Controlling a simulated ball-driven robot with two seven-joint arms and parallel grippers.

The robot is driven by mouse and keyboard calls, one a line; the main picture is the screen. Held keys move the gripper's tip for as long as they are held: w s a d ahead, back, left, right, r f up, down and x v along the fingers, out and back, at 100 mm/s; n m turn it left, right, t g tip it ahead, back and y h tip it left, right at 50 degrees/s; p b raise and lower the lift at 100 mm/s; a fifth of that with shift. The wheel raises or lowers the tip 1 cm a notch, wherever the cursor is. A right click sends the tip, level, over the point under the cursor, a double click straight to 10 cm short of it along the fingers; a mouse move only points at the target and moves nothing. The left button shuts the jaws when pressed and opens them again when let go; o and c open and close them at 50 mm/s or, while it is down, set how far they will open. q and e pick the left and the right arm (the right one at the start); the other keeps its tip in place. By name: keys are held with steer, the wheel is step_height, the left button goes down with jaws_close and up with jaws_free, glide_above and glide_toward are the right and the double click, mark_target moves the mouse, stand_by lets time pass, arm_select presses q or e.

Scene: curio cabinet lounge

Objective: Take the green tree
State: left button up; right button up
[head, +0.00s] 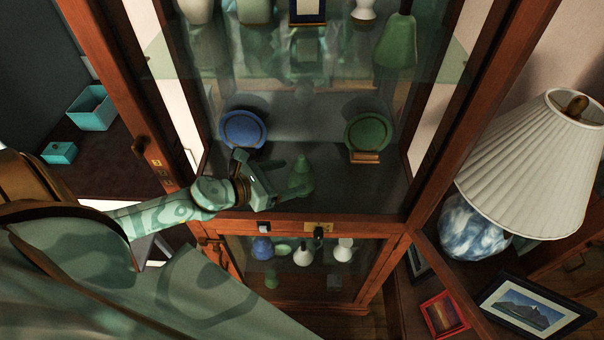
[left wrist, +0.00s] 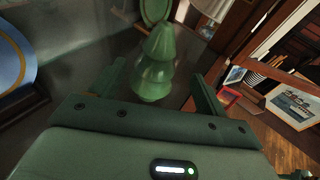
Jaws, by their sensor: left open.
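The green tree (head: 301,177) stands upright on the cabinet's lower open shelf, near its front edge. In the left wrist view the tree (left wrist: 157,65) shows tiered sides and stands between and just beyond my open fingers. My left gripper (head: 291,177) is open, reaching in from the left with its fingers around or close beside the tree. In the left wrist view the left gripper (left wrist: 160,88) holds nothing that I can see. Whether a finger touches the tree, I cannot tell. My right gripper is not in view.
A blue plate (head: 243,129) and a green plate (head: 368,132) stand on stands behind the tree. A glass shelf with vases (head: 397,40) is above. Wooden cabinet posts (head: 455,110) frame the opening. A lamp (head: 535,160) and framed pictures (head: 534,308) stand at the right.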

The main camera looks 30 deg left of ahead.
mark_target(294, 172)
arm_select(q)
steer(key=x, duration=0.3)
steer(key=p+x, duration=0.1)
steer(key=x, duration=0.1)
steer(key=shift+w+a, duration=0.15)
steer(key=shift+w, duration=0.2)
steer(key=shift+s, duration=0.1)
steer(key=c, duration=1.1)
steer(key=shift+r, duration=0.15)
steer(key=shift+c, duration=0.2)
step_height(294, 172, up, 10)
steer(key=p, duration=0.9)
